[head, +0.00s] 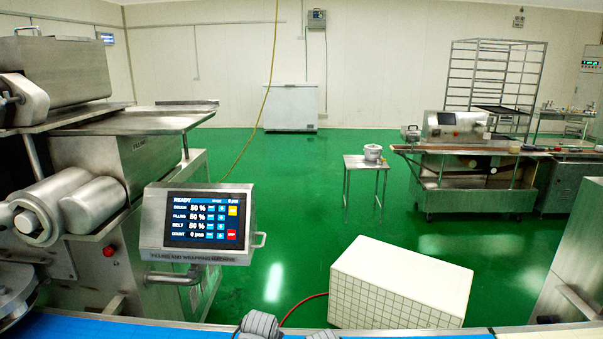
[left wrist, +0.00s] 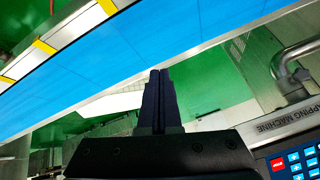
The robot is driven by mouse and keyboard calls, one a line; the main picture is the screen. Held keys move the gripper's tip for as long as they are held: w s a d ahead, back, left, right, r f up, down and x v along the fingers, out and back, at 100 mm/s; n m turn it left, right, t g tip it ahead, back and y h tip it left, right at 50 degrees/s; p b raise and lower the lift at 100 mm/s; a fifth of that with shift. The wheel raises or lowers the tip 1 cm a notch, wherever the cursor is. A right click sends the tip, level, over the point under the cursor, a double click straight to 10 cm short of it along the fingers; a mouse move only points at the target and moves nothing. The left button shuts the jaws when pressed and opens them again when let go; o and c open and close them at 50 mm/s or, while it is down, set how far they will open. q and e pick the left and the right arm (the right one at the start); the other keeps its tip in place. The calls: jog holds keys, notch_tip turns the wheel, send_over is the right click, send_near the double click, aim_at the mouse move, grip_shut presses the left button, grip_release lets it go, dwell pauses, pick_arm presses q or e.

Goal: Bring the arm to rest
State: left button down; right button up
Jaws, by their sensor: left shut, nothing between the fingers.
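My left gripper (left wrist: 158,74) shows in the left wrist view with its two dark fingers pressed together and nothing between them. The fingertips appear over or just short of the metal edge of a blue belt (left wrist: 110,70); their height above it is hard to judge. The machine's control panel (left wrist: 297,160) is at the lower right of that view, close beside the gripper body. In the head view, grey parts (head: 260,325) at the bottom edge look like pieces of my arms, but no fingers show there. My right gripper is not in view.
The encrusting machine (head: 110,160) fills the left, with its lit control panel (head: 203,220) jutting out and reading READY. The blue belt (head: 110,328) runs along the bottom edge. A white tiled block (head: 400,280) stands beyond it. Green floor (head: 310,190) is open behind.

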pick_arm(q)
jog(key=s+d+f+g+y+p, duration=0.1)
jog(key=s+g, duration=0.6)
jog(key=s, duration=1)
jog(key=shift+s+d+f+n, duration=0.35)
jog(key=shift+d+f, duration=0.1)
jog(key=shift+d, duration=0.55)
jog(key=shift+a, duration=0.15)
